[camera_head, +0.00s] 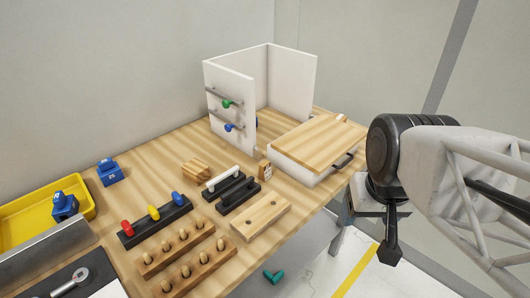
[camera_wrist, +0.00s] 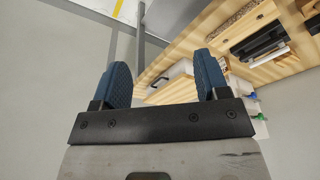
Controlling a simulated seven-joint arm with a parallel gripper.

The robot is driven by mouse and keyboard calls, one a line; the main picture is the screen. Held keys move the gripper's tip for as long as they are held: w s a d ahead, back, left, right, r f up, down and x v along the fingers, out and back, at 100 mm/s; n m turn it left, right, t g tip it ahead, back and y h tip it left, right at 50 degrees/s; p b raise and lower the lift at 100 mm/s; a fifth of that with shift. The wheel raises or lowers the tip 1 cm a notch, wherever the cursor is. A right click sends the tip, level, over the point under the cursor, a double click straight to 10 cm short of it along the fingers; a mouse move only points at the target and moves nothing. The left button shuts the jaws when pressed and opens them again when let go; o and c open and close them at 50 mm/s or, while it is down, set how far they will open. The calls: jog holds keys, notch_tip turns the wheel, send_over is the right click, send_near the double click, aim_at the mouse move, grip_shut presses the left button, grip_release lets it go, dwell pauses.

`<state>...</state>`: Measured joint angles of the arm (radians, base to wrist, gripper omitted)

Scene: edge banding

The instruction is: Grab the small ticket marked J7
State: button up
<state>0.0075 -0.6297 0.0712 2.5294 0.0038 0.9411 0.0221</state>
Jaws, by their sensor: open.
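I cannot make out a ticket marked J7 in either view; any lettering is too small to read. Another small white piece (camera_head: 341,117) lies at the back edge of the wooden board. My gripper (camera_wrist: 163,78) is open and empty, its two blue fingers wide apart. In the head view my arm is at the right, off the bench's right edge, and the fingers are not clearly seen there.
A white box with a wooden top (camera_head: 318,142) and dark handle is at the bench's right. White upright panels (camera_head: 231,88) with handles stand behind. Handle racks (camera_head: 153,222), peg blocks (camera_head: 187,262) and a yellow tray (camera_head: 25,228) crowd the left and front.

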jog(key=w+a+f+m+y, duration=0.2)
jog(key=w+a+m+y, duration=0.3)
jog(key=w+a, duration=0.3)
jog(key=m+t+y, duration=0.6)
jog(key=m, duration=1.4)
send_over(264, 170)
jog(key=d, duration=0.2)
notch_tip(264, 170, down, 8)
jog(key=shift+w+a+f, duration=0.1)
jog(key=shift+w+a, duration=0.05)
jog(key=shift+w, duration=0.25)
jog(key=shift+f, duration=1.75)
jog(key=shift+f, duration=0.15)
